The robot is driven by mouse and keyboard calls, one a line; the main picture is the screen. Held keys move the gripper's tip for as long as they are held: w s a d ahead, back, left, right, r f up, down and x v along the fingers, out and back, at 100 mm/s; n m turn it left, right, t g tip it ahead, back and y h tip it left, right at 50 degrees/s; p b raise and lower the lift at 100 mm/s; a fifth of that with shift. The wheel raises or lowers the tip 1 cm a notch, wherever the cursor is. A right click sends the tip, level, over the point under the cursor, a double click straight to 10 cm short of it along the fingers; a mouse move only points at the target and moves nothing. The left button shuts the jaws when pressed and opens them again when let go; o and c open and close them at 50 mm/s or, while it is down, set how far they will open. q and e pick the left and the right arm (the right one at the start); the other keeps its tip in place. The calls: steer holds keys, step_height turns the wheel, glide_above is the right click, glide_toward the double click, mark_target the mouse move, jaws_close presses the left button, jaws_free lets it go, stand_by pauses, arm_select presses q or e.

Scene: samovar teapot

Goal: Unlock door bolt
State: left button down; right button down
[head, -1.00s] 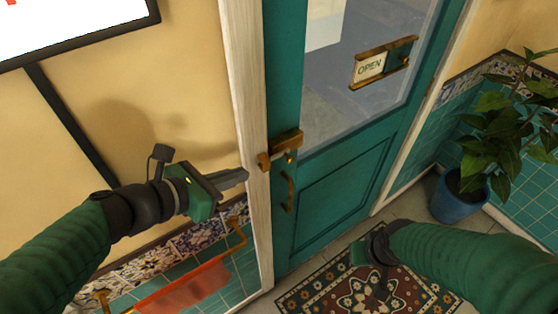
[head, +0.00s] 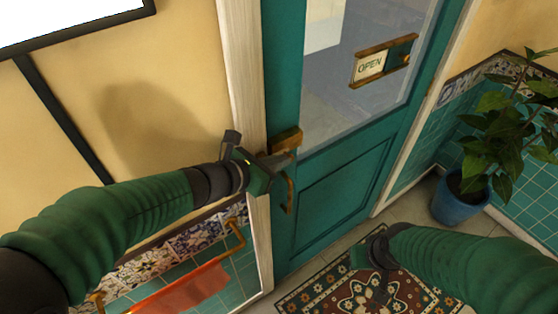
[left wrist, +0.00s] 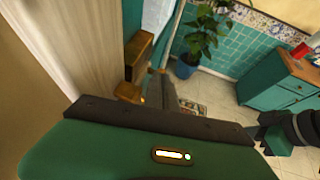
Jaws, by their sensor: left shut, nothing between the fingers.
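The green door (head: 281,90) has a brass-and-wood bolt (head: 287,138) at its left edge, beside the pale door frame (head: 245,80). My left gripper (head: 287,158) is shut and empty, its fingertips at the bolt and overlapping its lower part in the head view. In the left wrist view, the bolt (left wrist: 139,48) lies just left of the gripper's fingers (left wrist: 160,85); I cannot tell whether they touch it. The bolt's lower end is partly hidden in the head view. My right gripper (head: 372,285) is low over the rug, its fingers too dark to read.
A curved brass door handle (head: 290,192) sits just below the bolt. An OPEN sign (head: 371,65) hangs on the glass. A red cloth (head: 190,288) hangs on a brass rail at lower left. A potted plant (head: 460,203) stands right of the door, beyond the patterned rug (head: 310,290).

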arm_select(q)
steer(key=w+d+b, duration=0.1)
steer(key=w+d, duration=0.1)
steer(key=d, duration=0.1)
steer(key=shift+w+d, duration=0.1)
steer(key=shift+w, duration=0.1)
steer(key=shift+d+r, duration=0.1)
